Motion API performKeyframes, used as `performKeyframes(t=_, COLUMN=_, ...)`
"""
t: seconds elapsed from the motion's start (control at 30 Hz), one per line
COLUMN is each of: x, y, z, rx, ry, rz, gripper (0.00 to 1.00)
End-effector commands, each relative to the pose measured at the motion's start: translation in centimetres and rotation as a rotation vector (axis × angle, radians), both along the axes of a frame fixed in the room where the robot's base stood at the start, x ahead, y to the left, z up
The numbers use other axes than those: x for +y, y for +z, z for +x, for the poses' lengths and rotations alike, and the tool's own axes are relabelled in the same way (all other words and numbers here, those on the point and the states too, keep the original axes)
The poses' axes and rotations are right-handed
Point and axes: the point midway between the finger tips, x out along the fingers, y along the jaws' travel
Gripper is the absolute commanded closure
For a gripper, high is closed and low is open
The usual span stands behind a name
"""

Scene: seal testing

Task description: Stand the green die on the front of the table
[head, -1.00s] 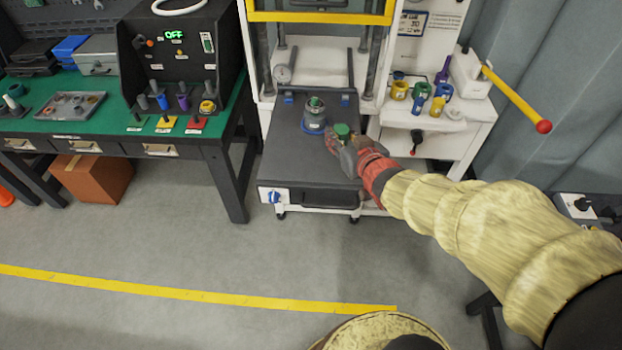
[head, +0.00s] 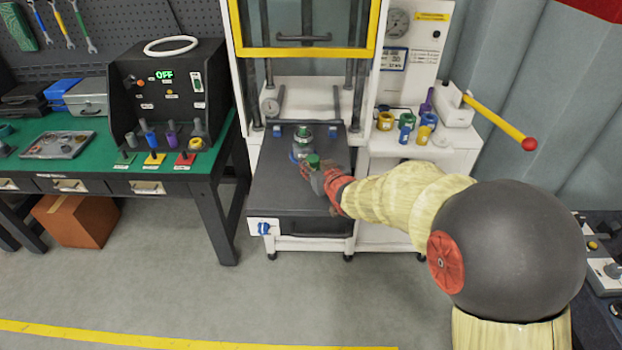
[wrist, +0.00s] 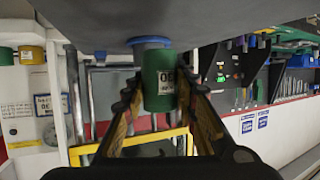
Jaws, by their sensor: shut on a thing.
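The green die (head: 313,160) is a green cylinder with a pale label, between the fingers of my gripper (head: 316,178). In the wrist view the die (wrist: 158,82) shows upright between both fingertips, with the gripper (wrist: 160,95) shut on it. The dark table (head: 275,195) of the press lies under and around my gripper, which is over its right part. I cannot tell whether the die touches the table. A blue-based fixture (head: 302,145) with a metal and dark-topped upper part stands just behind the die; its blue base (wrist: 150,42) also shows in the wrist view.
The press's yellow-framed guard (head: 302,48) is raised behind the table. Coloured rings and cylinders (head: 408,122) stand on a white shelf at right, beside a yellow lever (head: 495,118). A green workbench (head: 100,165) stands at left. The table's front-left part is clear.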

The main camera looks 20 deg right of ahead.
Motion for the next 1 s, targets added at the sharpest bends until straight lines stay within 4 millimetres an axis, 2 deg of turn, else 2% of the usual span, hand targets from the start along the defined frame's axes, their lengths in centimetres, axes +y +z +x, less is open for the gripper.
performKeyframes(t=0.23, x=0.0, y=-1.2, z=1.1, rx=-0.002, ry=0.001, rz=0.0, gripper=1.0)
performKeyframes(t=0.47, x=0.0, y=-4.3, z=1.3, rx=-0.002, ry=-0.001, rz=-0.001, gripper=1.0)
performKeyframes(t=0.87, x=0.0, y=-4.7, z=1.3, rx=-0.003, ry=-0.001, rz=-0.001, gripper=1.0)
performKeyframes(t=0.9, x=0.0, y=-4.8, z=1.2, rx=-0.001, ry=-0.001, rz=-0.001, gripper=0.71)
performKeyframes(t=1.0, x=0.0, y=-4.8, z=1.2, rx=-0.001, ry=-0.001, rz=-0.001, gripper=0.65)
